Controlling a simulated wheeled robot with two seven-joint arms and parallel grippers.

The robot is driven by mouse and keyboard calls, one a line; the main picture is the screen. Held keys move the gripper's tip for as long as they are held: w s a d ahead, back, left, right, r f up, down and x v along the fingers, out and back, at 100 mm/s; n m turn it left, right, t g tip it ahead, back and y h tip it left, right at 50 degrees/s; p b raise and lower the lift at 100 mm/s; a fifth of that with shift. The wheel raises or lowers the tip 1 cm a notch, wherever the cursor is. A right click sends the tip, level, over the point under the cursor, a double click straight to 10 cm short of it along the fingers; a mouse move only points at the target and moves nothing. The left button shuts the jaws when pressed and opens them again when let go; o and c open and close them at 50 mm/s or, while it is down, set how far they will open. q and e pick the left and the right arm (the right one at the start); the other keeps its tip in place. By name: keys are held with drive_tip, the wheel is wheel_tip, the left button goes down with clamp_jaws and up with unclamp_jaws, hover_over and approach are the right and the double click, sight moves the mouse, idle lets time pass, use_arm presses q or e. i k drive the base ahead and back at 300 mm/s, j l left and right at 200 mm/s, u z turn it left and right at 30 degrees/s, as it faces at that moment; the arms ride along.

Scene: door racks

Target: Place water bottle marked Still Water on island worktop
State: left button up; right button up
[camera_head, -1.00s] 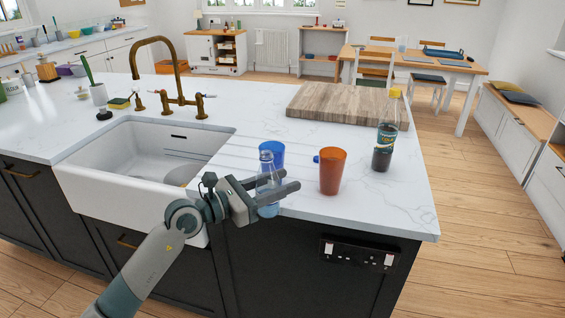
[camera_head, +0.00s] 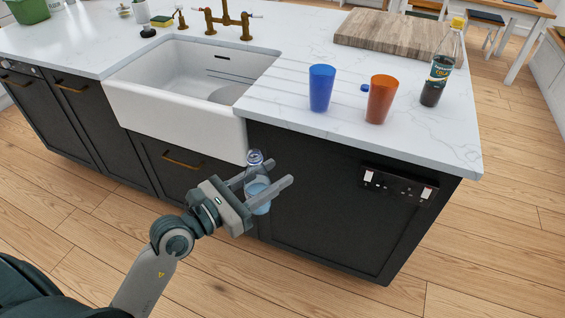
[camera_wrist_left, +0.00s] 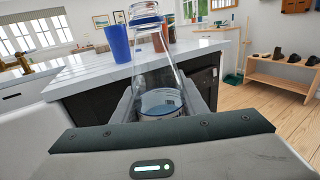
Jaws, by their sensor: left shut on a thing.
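The bottle is about upright, in front of the island's dark cabinet front and lower than the worktop. It also shows in the left wrist view (camera_wrist_left: 156,70), between the fingers; I cannot read its label. The island worktop (camera_head: 300,140) is white marble, behind and above the bottle in the head view. My right gripper is not in view.
On the worktop stand a blue cup (camera_head: 321,88), an orange cup (camera_head: 381,99) and a dark cola bottle (camera_head: 440,70). A small blue cap (camera_head: 364,87) lies between the cups. A wooden board (camera_head: 385,33) lies behind; a white sink (camera_head: 190,85) is at left. The worktop's front right is clear.

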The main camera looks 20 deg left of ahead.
sight(340, 79)
drive_tip(key=j+z, duration=0.8)
drive_tip(key=z, duration=0.15)
drive_tip(key=j, duration=0.45)
drive_tip(key=k+j+z, duration=0.1)
drive_tip(key=j, duration=0.3)
drive_tip(key=k+j+z, duration=0.1)
drive_tip(key=j, duration=0.35)
drive_tip(key=k+j, duration=0.1)
drive_tip(key=j, duration=0.3)
